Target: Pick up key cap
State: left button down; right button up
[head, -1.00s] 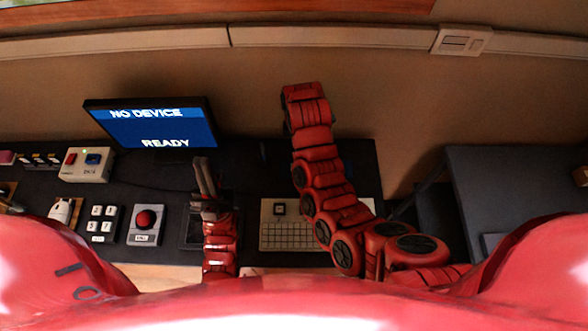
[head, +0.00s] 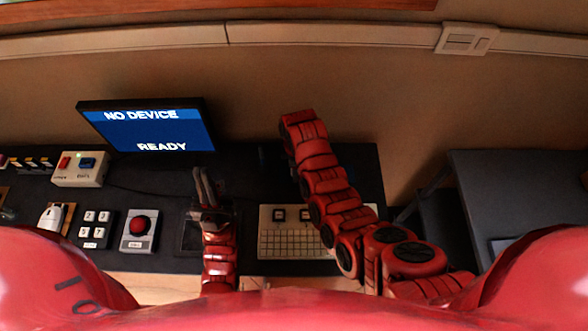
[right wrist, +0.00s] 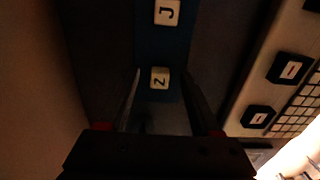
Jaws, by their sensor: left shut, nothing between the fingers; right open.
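In the right wrist view, a white key cap marked like a Z (right wrist: 160,78) lies on a dark blue strip (right wrist: 158,45). A second white key cap marked J (right wrist: 167,12) lies farther along the strip. My right gripper (right wrist: 163,82) is open, with the Z cap showing between its fingers; I cannot tell the height gap. In the head view the right arm hides this gripper and the caps. A pale keyboard (head: 290,243) with two dark square keys shows beside that arm. My left gripper (head: 204,188) is shut and empty, over a dark panel.
A monitor (head: 150,128) reading "NO DEVICE READY" stands at the back. A red button box (head: 139,228), a white-key pad (head: 96,230) and a switch box (head: 80,169) fill the table's left. A grey table (head: 510,190) stands at right, beyond a gap.

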jog(key=shift+f, duration=0.2)
jog(key=shift+c, duration=0.2)
grip_shut()
dwell(0.4)
